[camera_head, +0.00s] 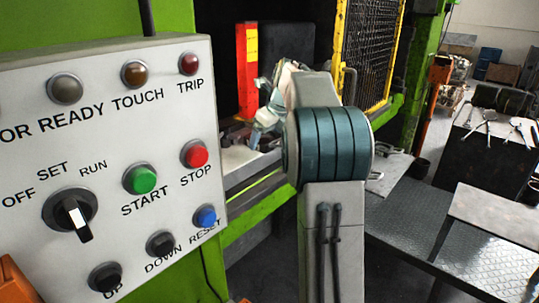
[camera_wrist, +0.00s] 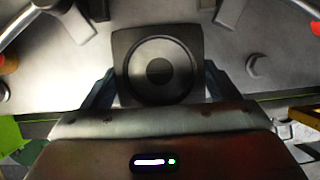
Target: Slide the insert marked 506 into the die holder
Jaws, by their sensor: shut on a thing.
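My gripper (camera_wrist: 158,88) is shut on a dark square block (camera_wrist: 124,48) with a round ringed recess in its face. One finger is on each side of it. No number can be read on the block, so I cannot tell whether it is the 506 insert. Beyond the block in the wrist view is a grey metal surface (camera_wrist: 225,50) with bolts, possibly part of the die holder. I cannot tell whether the block touches it. In the head view my arm reaches into the press opening and hides the block and most of the die area.
A control panel (camera_head: 120,150) with buttons and a switch stands close at the left. The green press frame (camera_head: 265,212) borders the opening, with a red post (camera_head: 246,75) and a yellow mesh guard (camera_head: 370,50). A dark bench (camera_head: 495,150) with tools stands at the right.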

